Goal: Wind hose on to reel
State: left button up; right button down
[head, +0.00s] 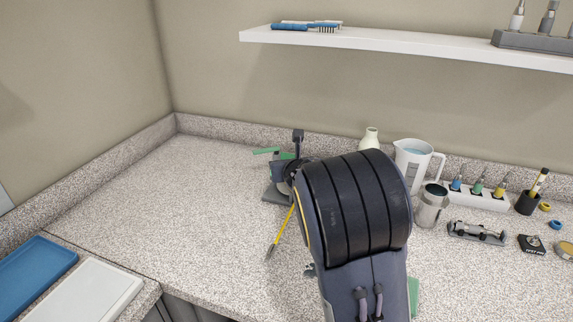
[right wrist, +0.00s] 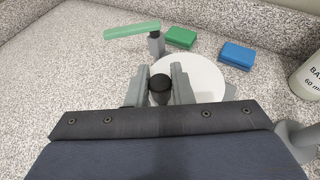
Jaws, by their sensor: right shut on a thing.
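The reel (head: 284,188) stands on a grey base on the counter, left of my right arm and partly hidden by it. Its pale round face (right wrist: 205,76) shows in the right wrist view. My right gripper (right wrist: 160,84) is shut on a black knob (right wrist: 160,95) in front of that face. A thin yellow hose (head: 281,231) runs from near the reel down toward the front, ending in a grey tip on the counter. A green bar (right wrist: 132,29) on a grey post stands behind the knob. My left gripper is out of view.
Green (right wrist: 181,37) and blue (right wrist: 236,55) blocks lie behind the reel. A pitcher (head: 412,165), metal cup (head: 431,206) and bottle rack (head: 478,196) stand right. Blue (head: 38,266) and white (head: 93,291) trays lie front left. The left counter is clear; a shelf (head: 400,44) hangs above.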

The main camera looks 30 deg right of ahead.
jog(key=shift+w+a, duration=0.1)
